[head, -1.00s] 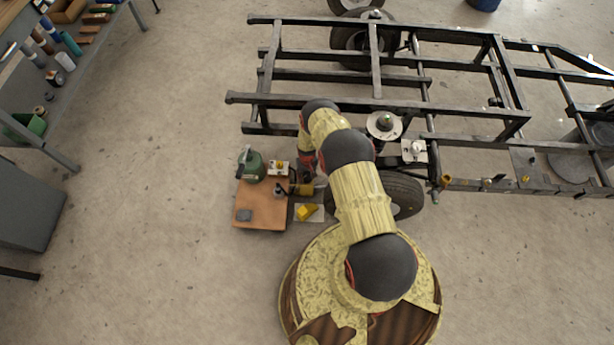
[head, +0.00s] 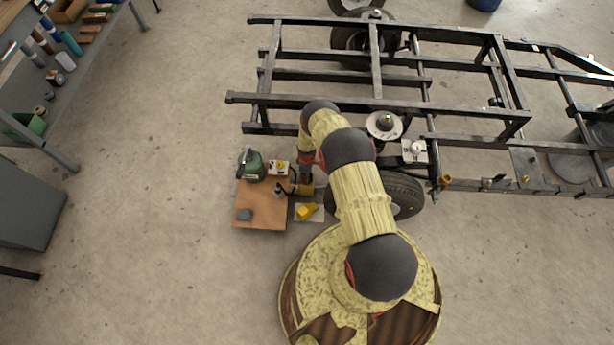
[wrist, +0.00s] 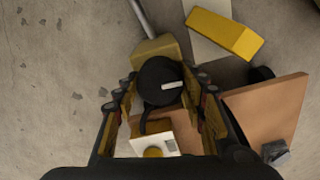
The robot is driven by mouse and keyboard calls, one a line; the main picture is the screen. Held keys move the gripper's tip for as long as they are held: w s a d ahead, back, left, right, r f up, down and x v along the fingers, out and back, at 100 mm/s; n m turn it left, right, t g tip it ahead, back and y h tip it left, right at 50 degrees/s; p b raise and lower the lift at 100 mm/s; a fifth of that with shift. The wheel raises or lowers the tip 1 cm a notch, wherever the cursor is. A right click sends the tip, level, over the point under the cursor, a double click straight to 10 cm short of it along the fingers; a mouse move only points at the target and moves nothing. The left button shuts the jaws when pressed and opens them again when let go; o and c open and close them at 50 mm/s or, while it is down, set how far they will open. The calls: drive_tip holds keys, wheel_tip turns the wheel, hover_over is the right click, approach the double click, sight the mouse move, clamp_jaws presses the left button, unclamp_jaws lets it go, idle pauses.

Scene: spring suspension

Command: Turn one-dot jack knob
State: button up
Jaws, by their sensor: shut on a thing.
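A round black knob (wrist: 158,78) with a white bar mark sits between the fingers of my gripper (wrist: 164,88) in the wrist view. My gripper is shut on it. No dots can be made out on the knob. A yellow jack body (wrist: 157,50) shows just beyond the knob, with a grey rod running away from it. In the head view my gripper (head: 305,174) points down beside the jack body (head: 305,190), at the right edge of the brown board. My arm hides the knob there.
The brown board (head: 262,210) carries a green canister (head: 254,168), a white box with a yellow knob (head: 279,168) and a small grey block (head: 244,214). A yellow block (head: 307,211) lies on a pale plate nearby. The black chassis frame (head: 340,106) and a tyre (head: 403,193) stand to the right.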

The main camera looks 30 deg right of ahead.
drive_tip(key=shift+n, duration=0.5)
drive_tip(key=o, duration=1.2)
drive_tip(key=shift+c, duration=0.2)
drive_tip(key=shift+r, duration=0.15)
wheel_tip(320, 180, up, 12)
drive_tip(key=shift+f, duration=0.2)
idle(0.3)
